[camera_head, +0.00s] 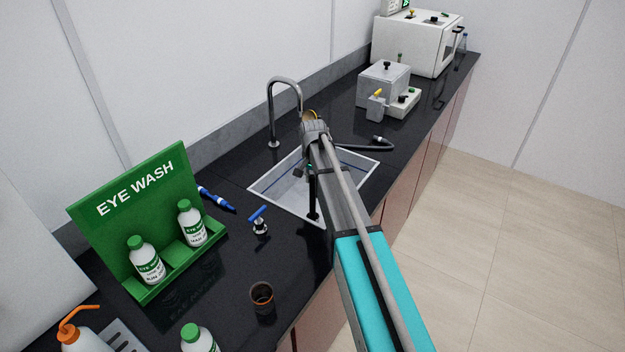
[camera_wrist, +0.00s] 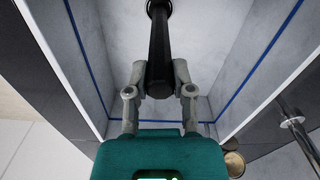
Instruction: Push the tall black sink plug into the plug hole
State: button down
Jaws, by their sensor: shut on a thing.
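The tall black sink plug (camera_wrist: 159,40) stands in the sink, its far end meeting a dark round fitting (camera_wrist: 158,7) on the sink floor. I cannot tell if it is seated in the plug hole, since the plug covers it. In the head view, the plug (camera_head: 313,205) shows as a dark upright shaft beside my arm, near the basin's front edge. My gripper (camera_wrist: 160,76) has its two grey fingers closed on either side of the plug's near end. My arm hides part of the sink (camera_head: 268,190) in the head view.
A curved tap (camera_head: 271,110) rises behind the sink. A blue-handled valve (camera_head: 259,220) and a blue pen-like object (camera_head: 216,199) lie left of it. A green eye wash stand (camera_head: 135,225) is farther left. A dark cup (camera_head: 262,297) stands in front.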

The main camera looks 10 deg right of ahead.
jog(key=shift+f, duration=0.2)
jog(key=shift+c, duration=2)
grip_release()
jog(key=shift+r, duration=0.1)
notch_tip(320, 180, up, 8)
jog(key=p, duration=0.8)
jog(key=shift+r, duration=0.25)
jog(key=shift+d, duration=0.1)
jog(key=s+n, duration=0.7)
jog(key=s, duration=2)
jog(key=shift+a+n, duration=0.2)
jog(key=shift+n, duration=0.1)
jog(key=shift+s, duration=0.1)
